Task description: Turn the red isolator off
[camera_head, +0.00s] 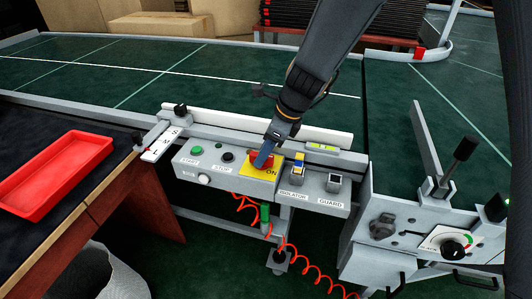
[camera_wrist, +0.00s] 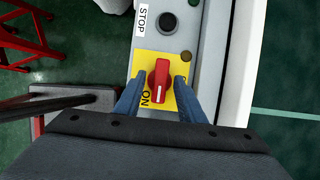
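The red isolator (camera_head: 259,161) is a rotary knob on a yellow plate marked ON, set in a grey control panel. In the wrist view the knob (camera_wrist: 159,78) is upright in the picture, with a white line on its lower part. The yellow plate (camera_wrist: 142,62) shows around it. My gripper (camera_head: 265,156) is over the knob and partly hides it in the head view. In the wrist view the gripper's blue fingers (camera_wrist: 158,82) stand on either side of the knob, open, with narrow gaps showing. Contact cannot be judged with certainty.
A green START button (camera_head: 197,150) and a black STOP button (camera_head: 227,157) sit left of the isolator. A red tray (camera_head: 55,174) lies on a table. The green conveyor (camera_head: 150,70) runs behind.

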